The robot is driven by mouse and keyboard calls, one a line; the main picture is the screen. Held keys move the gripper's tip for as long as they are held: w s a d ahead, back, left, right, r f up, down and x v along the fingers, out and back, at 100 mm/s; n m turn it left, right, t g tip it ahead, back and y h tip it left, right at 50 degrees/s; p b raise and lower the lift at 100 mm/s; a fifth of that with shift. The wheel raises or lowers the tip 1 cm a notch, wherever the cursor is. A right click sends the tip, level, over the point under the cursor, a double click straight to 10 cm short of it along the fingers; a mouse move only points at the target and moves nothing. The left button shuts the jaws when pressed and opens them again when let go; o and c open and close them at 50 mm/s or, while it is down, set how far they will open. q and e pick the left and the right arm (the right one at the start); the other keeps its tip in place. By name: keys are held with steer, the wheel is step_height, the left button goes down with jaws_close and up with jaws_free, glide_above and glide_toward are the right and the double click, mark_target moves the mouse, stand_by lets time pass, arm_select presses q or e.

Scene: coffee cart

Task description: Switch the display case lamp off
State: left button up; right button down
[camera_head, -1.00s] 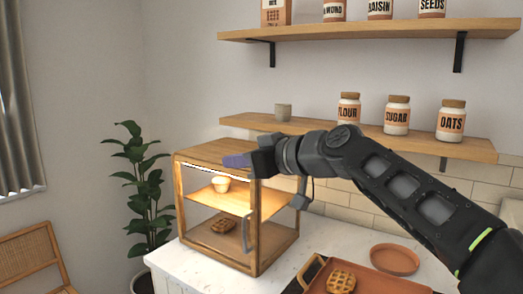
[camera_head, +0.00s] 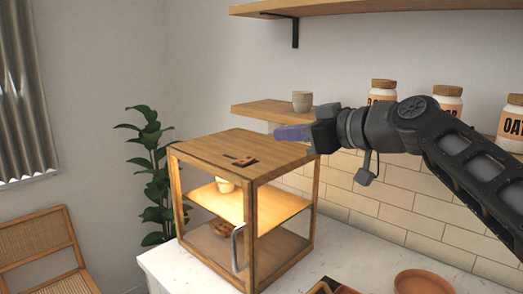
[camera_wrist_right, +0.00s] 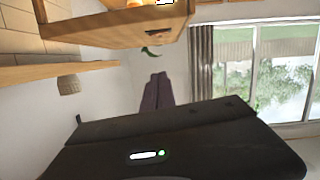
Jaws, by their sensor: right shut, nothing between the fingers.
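The wooden display case (camera_head: 178,205) stands on the white counter. Its lower shelf is brightly lit, and a bright strip glows under its top in the right wrist view, so the lamp is on. A small dark switch plate with an orange-brown part (camera_head: 243,160) sits on the case top (camera_head: 215,147). Which way the switch is set is too small to tell. My right gripper (camera_head: 284,133) is shut and empty, pointing left, above and right of the switch, apart from it. Its fingers (camera_wrist_right: 157,92) also show in the right wrist view. My left gripper is out of view.
A cup (camera_head: 302,101) stands on the low wall shelf (camera_head: 262,112) behind the gripper, with jars (camera_head: 447,102) further right. A muffin and a pastry are inside the case. A plate (camera_head: 423,283) is at the front right. A plant (camera_head: 155,180) stands left.

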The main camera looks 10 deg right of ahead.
steer(key=p, duration=0.4)
glide_above(255, 165)
step_height(255, 165, down, 2)
steer(key=shift+s+a+f, duration=0.1)
steer(key=f, duration=0.1)
steer(key=f+b, duration=0.1)
steer(key=f, duration=0.1)
steer(key=shift+w, duration=0.2)
steer(key=shift+d+f, duration=0.2)
steer(key=shift+f, duration=0.45)
steer(key=shift+f+b, duration=0.1)
steer(key=shift+b, duration=0.25)
